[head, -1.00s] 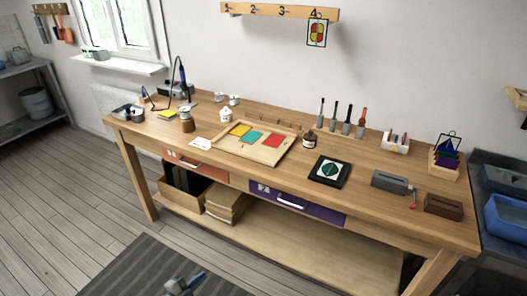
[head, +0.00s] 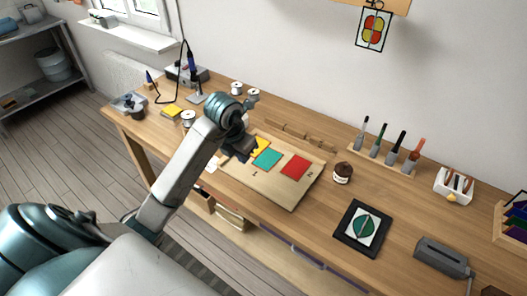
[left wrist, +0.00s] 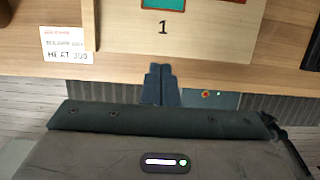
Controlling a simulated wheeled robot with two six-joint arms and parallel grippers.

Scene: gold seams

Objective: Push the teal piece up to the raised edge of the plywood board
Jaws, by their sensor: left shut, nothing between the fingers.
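The teal piece (head: 267,159) lies on the plywood board (head: 285,193), between a yellow piece (head: 262,144) and a red piece (head: 295,166). Only its near edge shows at the top of the left wrist view (left wrist: 162,3), above a printed 1. The board's raised edge (head: 305,149) runs along its back; a side strip shows in the left wrist view (left wrist: 89,22). My left gripper (head: 240,153) is at the board's left end, left of the teal piece, and partly hides that end. Its fingers (left wrist: 161,68) are shut and empty, apart from the teal piece. My right gripper is out of view.
A brown jar (head: 342,173) stands right of the board, and a black-framed picture (head: 362,229) lies further right. A soldering iron stand (head: 187,72) and spools are at the back left. A printed card (left wrist: 66,45) lies left of the board.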

